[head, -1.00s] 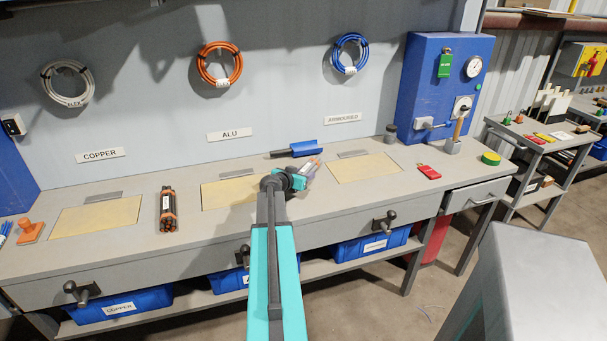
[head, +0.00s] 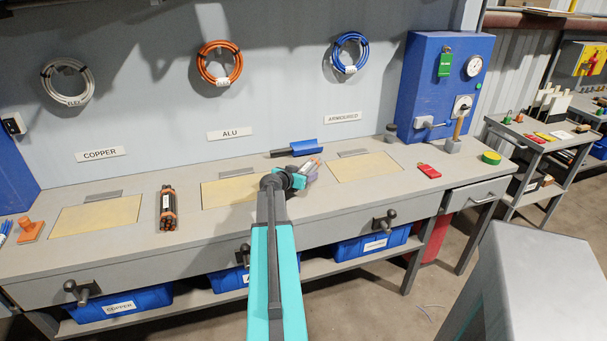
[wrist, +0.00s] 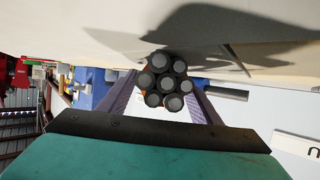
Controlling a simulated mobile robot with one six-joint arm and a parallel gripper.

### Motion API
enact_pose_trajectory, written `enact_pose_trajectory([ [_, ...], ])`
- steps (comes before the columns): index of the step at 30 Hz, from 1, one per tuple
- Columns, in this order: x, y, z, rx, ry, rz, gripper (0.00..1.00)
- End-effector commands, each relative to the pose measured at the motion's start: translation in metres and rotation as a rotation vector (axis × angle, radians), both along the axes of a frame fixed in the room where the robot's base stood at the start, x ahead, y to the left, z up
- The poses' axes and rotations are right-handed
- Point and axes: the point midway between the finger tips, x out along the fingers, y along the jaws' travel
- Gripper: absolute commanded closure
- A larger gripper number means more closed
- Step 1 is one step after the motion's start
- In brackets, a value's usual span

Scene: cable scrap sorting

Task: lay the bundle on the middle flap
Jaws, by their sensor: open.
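My gripper (head: 308,170) is low over the bench, at the right side of the middle flap (head: 222,193), under the ALU sign. A bundle of dark rods with orange showing (wrist: 165,80) is between its fingers, seen end-on in the wrist view. The fingers (wrist: 163,95) stand open on either side of it. The bundle is at or very close to the pale surface; my arm hides much of the spot in the head view, so I cannot tell whether it lies on the flap. Another dark bundle with orange bands (head: 167,208) lies between the left and middle flaps.
The left flap (head: 95,216) and right flap (head: 365,168) are bare. A blue holder (head: 296,149) stands behind my gripper. A red item (head: 429,171), a hammer-like tool (head: 456,135) and green tape (head: 491,158) are at right. An orange stamp (head: 29,230) is at far left.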

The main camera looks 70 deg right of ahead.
Motion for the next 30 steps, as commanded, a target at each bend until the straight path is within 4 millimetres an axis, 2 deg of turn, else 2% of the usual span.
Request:
enact_pose_trajectory([
  [8,0.001,0.016,0.007,-0.001,-0.001,0.0,0.42],
  [30,0.009,0.092,0.038,-0.001,-0.001,0.001,0.42],
])
